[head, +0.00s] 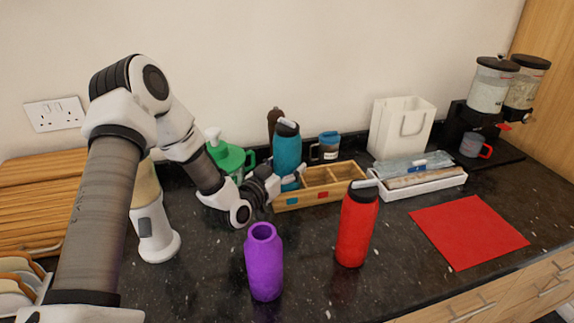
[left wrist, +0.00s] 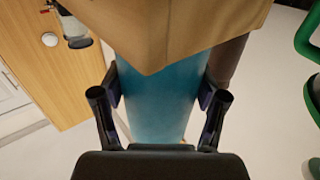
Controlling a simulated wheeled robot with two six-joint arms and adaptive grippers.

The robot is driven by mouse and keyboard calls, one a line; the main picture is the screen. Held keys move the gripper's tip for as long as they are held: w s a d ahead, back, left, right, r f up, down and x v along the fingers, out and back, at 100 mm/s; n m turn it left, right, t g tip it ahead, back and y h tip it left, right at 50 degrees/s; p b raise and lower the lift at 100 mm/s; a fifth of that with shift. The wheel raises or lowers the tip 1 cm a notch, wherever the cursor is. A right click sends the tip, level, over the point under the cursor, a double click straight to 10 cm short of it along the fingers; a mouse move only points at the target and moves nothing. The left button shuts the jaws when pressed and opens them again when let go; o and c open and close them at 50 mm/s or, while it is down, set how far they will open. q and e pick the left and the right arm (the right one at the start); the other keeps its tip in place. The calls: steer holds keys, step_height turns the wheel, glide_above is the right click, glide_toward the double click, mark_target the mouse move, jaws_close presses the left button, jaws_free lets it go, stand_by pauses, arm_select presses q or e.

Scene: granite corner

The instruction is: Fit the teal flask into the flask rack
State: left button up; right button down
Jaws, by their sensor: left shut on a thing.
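The teal flask (head: 287,150) is upright with a dark cap, at the left end of the wooden flask rack (head: 321,198). The rack has open compartments and teal and red squares on its front. My left gripper (head: 275,184) is shut on the flask's lower body. In the left wrist view the fingers (left wrist: 160,105) lie on both sides of the teal flask (left wrist: 160,108), and the rack's wood (left wrist: 170,25) covers one end of it. The flask's base is hidden, so I cannot tell whether it rests in the left compartment. My right gripper is out of view.
A purple bottle (head: 264,262) and a red flask (head: 356,228) stand in front of the rack. A green jug (head: 226,156), a brown bottle (head: 274,118) and a blue mug (head: 327,147) stand nearby. A white tray (head: 425,184) is to the right. A red mat (head: 468,231) lies bare.

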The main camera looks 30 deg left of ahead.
mark_target(280, 139)
arm_select(q)
steer(key=shift+f+b, duration=0.35)
steer(key=shift+f, duration=0.1)
steer(key=o, duration=1.7)
step_height(280, 139, up, 10)
steer(key=shift+r, duration=0.1)
